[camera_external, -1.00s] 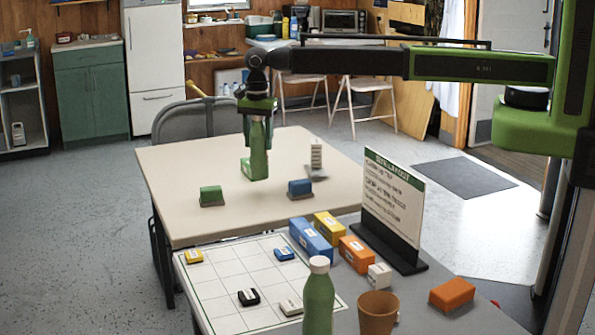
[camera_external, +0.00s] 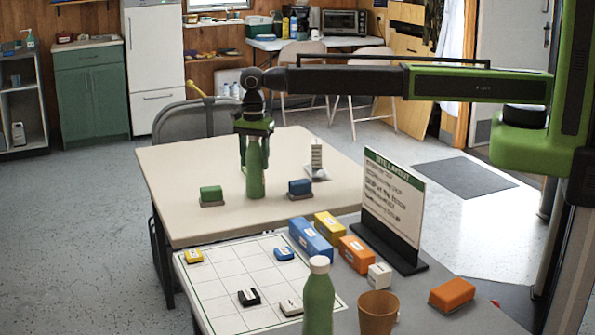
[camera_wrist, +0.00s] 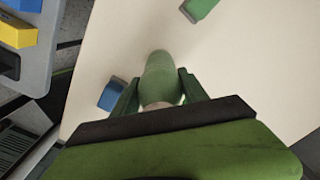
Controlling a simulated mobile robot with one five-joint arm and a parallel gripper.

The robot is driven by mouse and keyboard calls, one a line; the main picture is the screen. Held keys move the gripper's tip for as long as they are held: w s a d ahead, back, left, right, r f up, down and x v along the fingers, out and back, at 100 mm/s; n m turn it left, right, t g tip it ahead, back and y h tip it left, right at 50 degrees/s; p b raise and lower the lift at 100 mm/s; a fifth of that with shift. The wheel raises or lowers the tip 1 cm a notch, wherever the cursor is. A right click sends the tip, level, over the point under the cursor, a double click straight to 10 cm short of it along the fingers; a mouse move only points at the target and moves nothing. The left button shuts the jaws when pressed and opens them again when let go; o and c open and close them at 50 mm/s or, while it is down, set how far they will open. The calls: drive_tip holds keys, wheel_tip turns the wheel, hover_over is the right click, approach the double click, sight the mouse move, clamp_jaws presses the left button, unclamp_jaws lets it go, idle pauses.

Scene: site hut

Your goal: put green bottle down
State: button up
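The green bottle (camera_external: 255,172) is upright below my wrist, with its base at or very near the beige table top (camera_external: 175,165). My gripper (camera_external: 255,150) is around its upper part from above. In the wrist view the bottle (camera_wrist: 160,80) lies between the two green fingers (camera_wrist: 160,90), one close against each side. I cannot tell whether its base rests on the table. A second green bottle (camera_external: 318,300) stands on the grey table in front.
A green block (camera_external: 211,195) and a blue block (camera_external: 300,188) flank the bottle, with a white piece (camera_external: 317,158) behind. The grey table holds a gridded board (camera_external: 230,290), a sign (camera_external: 393,208), several coloured blocks and a brown cup (camera_external: 377,312). The beige table's left side is clear.

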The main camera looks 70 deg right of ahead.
drive_tip(key=o, duration=0.4)
wheel_tip(320, 180, up, 13)
drive_tip(key=p, duration=1.2)
drive_tip(key=shift+f+p, duration=0.2)
drive_tip(key=shift+p, duration=0.1)
drive_tip(key=shift+f, duration=0.1)
drive_tip(key=shift+s+d, duration=0.15)
drive_tip(key=shift+d, duration=0.1)
drive_tip(key=s+d+n, duration=1.8)
drive_tip(key=s+d, duration=0.6)
drive_tip(key=d, duration=0.3)
drive_tip(key=shift+s+d, duration=0.15)
drive_tip(key=shift+d, duration=0.25)
